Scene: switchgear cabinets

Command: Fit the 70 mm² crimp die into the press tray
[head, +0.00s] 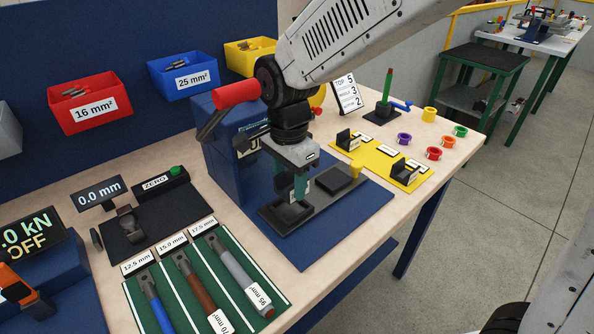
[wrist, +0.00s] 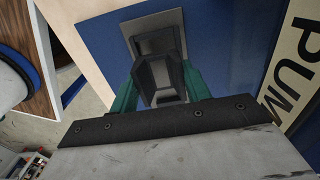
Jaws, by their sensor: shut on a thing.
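My gripper (head: 300,187) points down over the press tray (head: 268,213) at the front of the blue press. In the wrist view its two green fingers (wrist: 160,82) are shut on a dark, faceted crimp die (wrist: 162,72). The die is over the tray (wrist: 133,27), whose dark recess shows just beyond it. I cannot tell whether the die touches the tray. No size marking is readable on the held die. In the head view the fingers and wrist mostly hide it.
A yellow mat (head: 372,160) with other dark dies (head: 399,169) lies to the right. Coloured rings (head: 434,153) lie beyond it. Cables (head: 196,290) on a green rack and a gauge (head: 128,222) are at left. The press body (head: 225,150) stands close behind my gripper.

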